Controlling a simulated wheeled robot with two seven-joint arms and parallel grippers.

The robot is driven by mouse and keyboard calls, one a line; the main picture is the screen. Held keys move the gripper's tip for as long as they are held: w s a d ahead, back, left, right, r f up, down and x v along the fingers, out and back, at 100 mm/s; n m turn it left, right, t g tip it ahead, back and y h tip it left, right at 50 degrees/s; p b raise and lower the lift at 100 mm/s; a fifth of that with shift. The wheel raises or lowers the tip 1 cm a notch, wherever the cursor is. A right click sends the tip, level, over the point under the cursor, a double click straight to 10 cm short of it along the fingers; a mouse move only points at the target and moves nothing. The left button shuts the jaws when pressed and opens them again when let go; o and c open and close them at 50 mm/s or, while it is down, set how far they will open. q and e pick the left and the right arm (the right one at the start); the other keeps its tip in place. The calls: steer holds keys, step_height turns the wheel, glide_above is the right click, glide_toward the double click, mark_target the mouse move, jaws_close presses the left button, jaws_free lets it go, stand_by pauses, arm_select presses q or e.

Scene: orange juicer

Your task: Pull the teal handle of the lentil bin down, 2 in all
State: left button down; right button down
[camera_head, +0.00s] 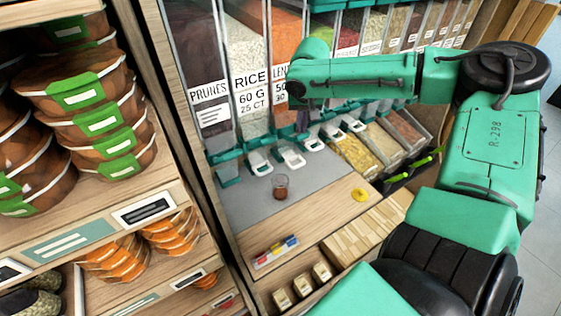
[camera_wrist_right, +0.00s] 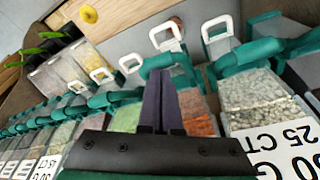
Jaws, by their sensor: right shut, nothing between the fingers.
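The lentil bin (camera_head: 285,42) holds orange lentils and stands right of the rice bin in the head view. My right arm covers part of its label. Its teal handle with a white loop (camera_head: 291,158) sticks out below it; in the right wrist view this handle (camera_wrist_right: 165,62) lies just beyond my fingertips. My right gripper (camera_wrist_right: 160,74) is shut and empty, its dark fingers in front of the lentils (camera_wrist_right: 196,112). I cannot tell whether the fingertips touch the handle. My left gripper is not in view.
A small glass (camera_head: 281,187) with reddish-brown contents stands on the grey mat (camera_head: 245,205) below the dispensers. The rice bin (camera_head: 247,60) and prunes bin (camera_head: 195,45) are to the left. Several other handles line the row. A yellow object (camera_head: 360,195) lies on the wooden counter.

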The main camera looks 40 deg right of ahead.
steer(key=shift+s+f+b, duration=0.15)
steer(key=shift+f+b, duration=0.2)
steer(key=shift+f, duration=0.4)
steer(key=shift+s+f+b, duration=0.1)
steer(key=shift+f+b, duration=0.25)
steer(key=shift+f, duration=0.4)
steer(key=r+p, duration=0.2)
steer(key=w+r+p, duration=0.1)
steer(key=r, duration=0.1)
steer(key=shift+d+p, duration=0.15)
steer(key=shift+p, duration=0.2)
steer(key=shift+w+r, duration=0.2)
steer(key=shift+r, duration=0.95)
steer(key=shift+w, duration=0.1)
